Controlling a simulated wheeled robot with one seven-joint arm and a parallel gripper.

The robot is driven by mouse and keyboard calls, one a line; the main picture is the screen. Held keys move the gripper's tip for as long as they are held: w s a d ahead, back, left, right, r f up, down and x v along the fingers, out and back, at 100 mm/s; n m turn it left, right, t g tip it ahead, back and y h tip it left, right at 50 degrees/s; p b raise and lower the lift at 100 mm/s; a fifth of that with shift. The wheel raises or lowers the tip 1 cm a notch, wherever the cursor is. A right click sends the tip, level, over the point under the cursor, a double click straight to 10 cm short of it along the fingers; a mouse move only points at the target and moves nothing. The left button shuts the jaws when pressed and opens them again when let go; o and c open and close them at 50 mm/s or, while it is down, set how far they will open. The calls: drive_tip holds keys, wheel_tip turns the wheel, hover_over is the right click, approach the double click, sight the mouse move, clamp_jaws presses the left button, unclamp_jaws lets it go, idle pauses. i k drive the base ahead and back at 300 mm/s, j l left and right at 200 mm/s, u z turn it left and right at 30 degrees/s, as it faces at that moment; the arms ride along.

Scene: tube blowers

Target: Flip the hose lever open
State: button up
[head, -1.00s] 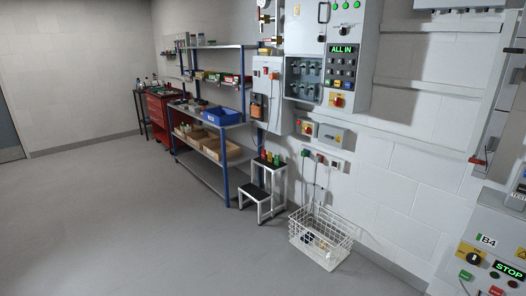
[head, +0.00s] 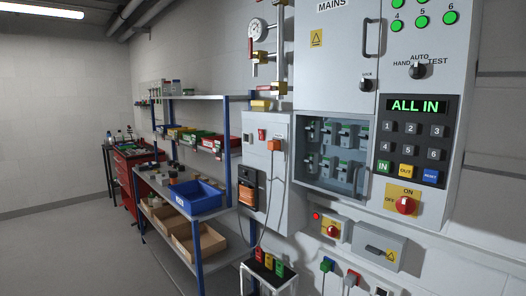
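No part that I can surely tell as the hose lever shows. Pipework (head: 283,45) with a round gauge (head: 257,29) and brass-coloured fittings runs down the wall at the top middle. Small red parts sit on these fittings, too small to tell whether any is a lever or how it is set. My gripper is not in view.
A grey mains cabinet (head: 335,60) with a keypad panel reading ALL IN fills the right. A smaller grey box (head: 264,165) hangs left of it. Shelving (head: 198,98) with bins stands along the wall, with a red tool cabinet (head: 133,185) beyond. A small step stand (head: 268,284) is below.

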sight(251, 56)
drive_tip(key=i+l+u, duration=0.15)
drive_tip(key=i, duration=0.55)
drive_tip(key=i+l+u, duration=0.2)
drive_tip(key=i, duration=0.5)
drive_tip(key=i+j+u, duration=0.2)
drive_tip(key=i+j, duration=1.45)
drive_tip(key=i, duration=0.15)
